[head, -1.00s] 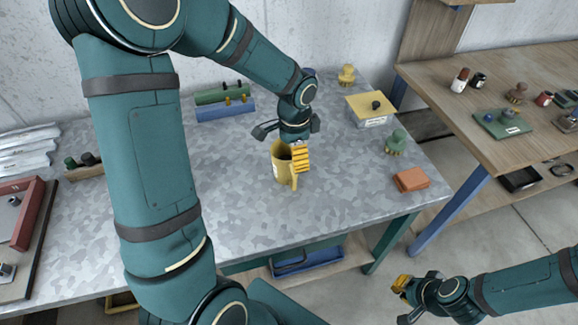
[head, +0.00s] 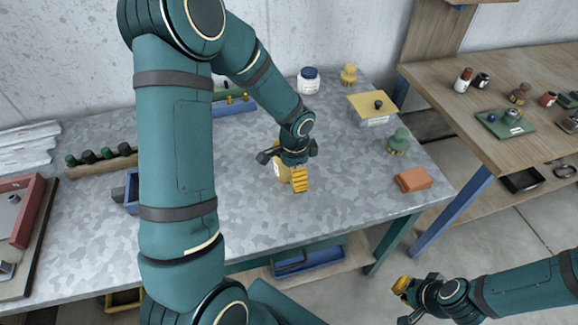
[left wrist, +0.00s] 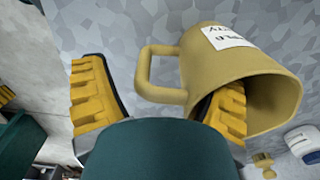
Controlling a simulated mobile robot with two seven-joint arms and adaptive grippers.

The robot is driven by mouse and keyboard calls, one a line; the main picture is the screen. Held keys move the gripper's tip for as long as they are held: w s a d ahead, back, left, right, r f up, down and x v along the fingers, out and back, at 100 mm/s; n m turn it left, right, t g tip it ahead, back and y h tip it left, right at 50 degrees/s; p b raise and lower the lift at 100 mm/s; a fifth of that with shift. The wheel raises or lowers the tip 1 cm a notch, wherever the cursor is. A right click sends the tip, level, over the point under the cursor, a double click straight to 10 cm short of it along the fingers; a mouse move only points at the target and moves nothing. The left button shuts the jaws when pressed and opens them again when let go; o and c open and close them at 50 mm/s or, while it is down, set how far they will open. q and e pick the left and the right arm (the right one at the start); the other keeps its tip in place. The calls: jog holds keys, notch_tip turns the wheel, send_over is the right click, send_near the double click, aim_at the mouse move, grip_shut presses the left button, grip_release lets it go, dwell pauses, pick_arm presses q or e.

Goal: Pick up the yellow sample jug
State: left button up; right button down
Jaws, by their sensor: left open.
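The yellow sample jug (head: 281,164) stands on the grey metal table, mostly hidden behind my left gripper (head: 299,180) in the head view. In the left wrist view the jug (left wrist: 215,62) shows its white label, its handle and its open mouth. My left gripper (left wrist: 160,100) is open, with the jug's handle between its yellow fingers. One finger is outside the handle; the other overlaps the jug's mouth and seems to reach inside it. I cannot tell whether either finger touches. My right gripper (head: 402,288) hangs off the table's front edge, its jaws too small to judge.
A blue-lidded white jar (head: 308,80), a yellow-lidded box (head: 373,108), a green knobbed object (head: 398,141) and an orange block (head: 413,179) stand right of the jug. A blue holder (head: 236,108) is behind. The table's front middle is clear.

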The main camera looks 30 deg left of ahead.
pick_arm(q)
jog(key=c, duration=1.3)
jog(key=shift+c, duration=0.2)
jog(key=shift+r, duration=0.2)
